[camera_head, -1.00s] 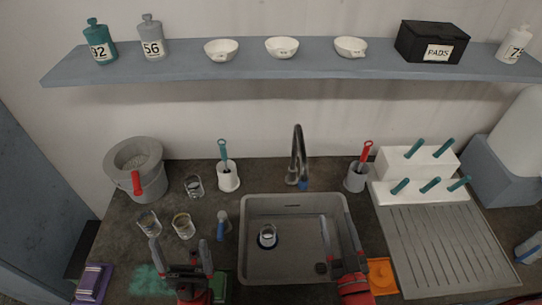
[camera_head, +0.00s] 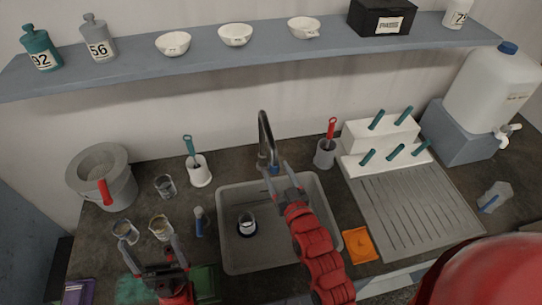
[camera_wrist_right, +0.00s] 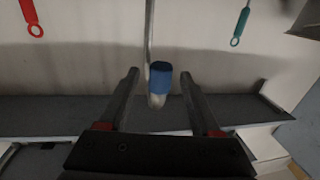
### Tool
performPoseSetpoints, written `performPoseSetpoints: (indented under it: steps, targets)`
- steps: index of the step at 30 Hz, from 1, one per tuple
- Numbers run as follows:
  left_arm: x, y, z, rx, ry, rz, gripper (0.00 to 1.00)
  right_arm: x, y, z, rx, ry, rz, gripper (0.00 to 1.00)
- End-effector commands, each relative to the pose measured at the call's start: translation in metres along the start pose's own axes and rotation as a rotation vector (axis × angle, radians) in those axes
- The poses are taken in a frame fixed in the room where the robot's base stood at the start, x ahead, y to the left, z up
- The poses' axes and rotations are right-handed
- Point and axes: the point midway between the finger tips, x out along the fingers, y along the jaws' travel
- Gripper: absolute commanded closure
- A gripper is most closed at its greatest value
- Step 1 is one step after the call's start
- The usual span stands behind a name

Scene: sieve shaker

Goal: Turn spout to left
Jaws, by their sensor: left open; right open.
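The spout is a thin dark grey curved tap (camera_head: 263,135) at the back edge of the sink, with a blue tip. In the right wrist view the blue tip (camera_wrist_right: 161,76) appears between my two fingers, with space on both sides. My right gripper (camera_head: 277,176) is open at the spout's lower end; I cannot tell whether a finger touches it. My right gripper also shows open in the right wrist view (camera_wrist_right: 160,85). My left gripper (camera_head: 150,246) is open and empty over the counter at the front left, away from the spout.
A grey bucket (camera_head: 103,180) and several glasses are on the left. A white drying rack (camera_head: 380,140) is on the right. A shelf runs above.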

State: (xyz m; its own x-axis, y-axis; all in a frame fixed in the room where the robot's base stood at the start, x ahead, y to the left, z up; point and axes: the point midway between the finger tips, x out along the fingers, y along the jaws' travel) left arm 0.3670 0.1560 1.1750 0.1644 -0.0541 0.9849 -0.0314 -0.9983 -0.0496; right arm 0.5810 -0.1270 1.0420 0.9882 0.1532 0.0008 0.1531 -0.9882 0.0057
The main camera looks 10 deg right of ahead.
Motion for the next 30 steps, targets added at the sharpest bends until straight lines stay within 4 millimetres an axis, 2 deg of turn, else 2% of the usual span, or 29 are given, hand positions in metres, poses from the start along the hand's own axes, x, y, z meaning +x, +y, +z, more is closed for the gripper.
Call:
performPoseSetpoints:
  steps: [1, 3, 9, 21, 30]
  targets:
    - [0.008, 0.0, -0.001, 0.0, 0.0, 0.0, 0.03, 0.011, 0.0, -0.006, 0.0, 0.003, -0.001, 0.35]
    - [0.013, -0.001, -0.002, 0.0, 0.0, 0.0, 0.03, 0.022, -0.001, -0.004, 0.001, -0.002, -0.001, 0.35]
    - [0.019, -0.001, -0.003, 0.0, 0.0, 0.0, 0.03, 0.043, 0.0, -0.001, 0.0, -0.001, -0.001, 0.35]
    - [0.02, -0.001, -0.003, 0.0, 0.0, 0.0, 0.03, 0.048, 0.0, 0.0, 0.0, 0.001, 0.0, 0.37]
    - [0.02, -0.001, -0.003, 0.0, 0.0, 0.0, 0.03, 0.048, 0.0, 0.0, 0.0, 0.0, 0.0, 0.91]
